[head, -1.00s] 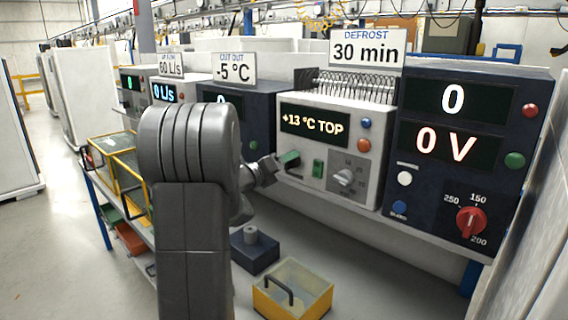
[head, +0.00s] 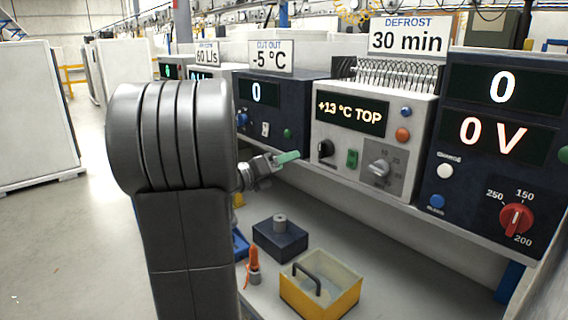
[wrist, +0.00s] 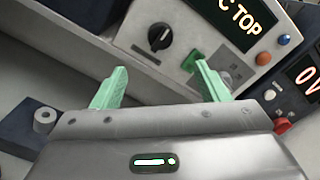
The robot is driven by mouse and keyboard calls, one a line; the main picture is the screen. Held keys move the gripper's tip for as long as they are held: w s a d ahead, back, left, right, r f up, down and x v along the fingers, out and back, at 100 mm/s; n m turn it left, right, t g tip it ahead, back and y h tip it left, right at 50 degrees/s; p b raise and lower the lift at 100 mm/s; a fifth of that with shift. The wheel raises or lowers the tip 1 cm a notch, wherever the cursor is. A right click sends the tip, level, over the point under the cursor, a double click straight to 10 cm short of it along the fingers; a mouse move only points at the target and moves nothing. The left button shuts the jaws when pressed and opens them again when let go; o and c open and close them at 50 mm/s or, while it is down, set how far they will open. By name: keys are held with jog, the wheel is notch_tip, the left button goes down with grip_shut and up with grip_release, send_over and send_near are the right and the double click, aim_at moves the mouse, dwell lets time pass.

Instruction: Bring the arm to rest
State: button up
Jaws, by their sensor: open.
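My gripper (wrist: 161,90) is open in the wrist view, its two green fingers apart with nothing between them. In the head view my gripper (head: 288,158) shows small beside my large grey arm (head: 165,140). It hangs in front of the white instrument (head: 330,158) that reads +13 °C TOP, a little left of and below its black knob (head: 326,149). In the wrist view that black knob (wrist: 160,37) lies beyond the fingers, and a gap shows between them. My arm hides part of the bench behind it.
A dark unit (head: 490,140) reading 0 V, with a red dial (head: 515,218), stands at right. Below the shelf are a yellow-sided box (head: 335,298) with a handle, a dark block (head: 277,243) and an orange-handled tool (head: 253,262). Open floor (head: 60,240) lies at left.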

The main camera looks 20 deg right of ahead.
aim_at(319, 150)
jog(key=shift+d, duration=0.1)
jog(key=p+x, duration=0.2)
jog(key=x, duration=1.1)
jog(key=shift+w+d, duration=0.1)
jog(key=shift+d, duration=0.25)
jog(key=shift+a, duration=0.15)
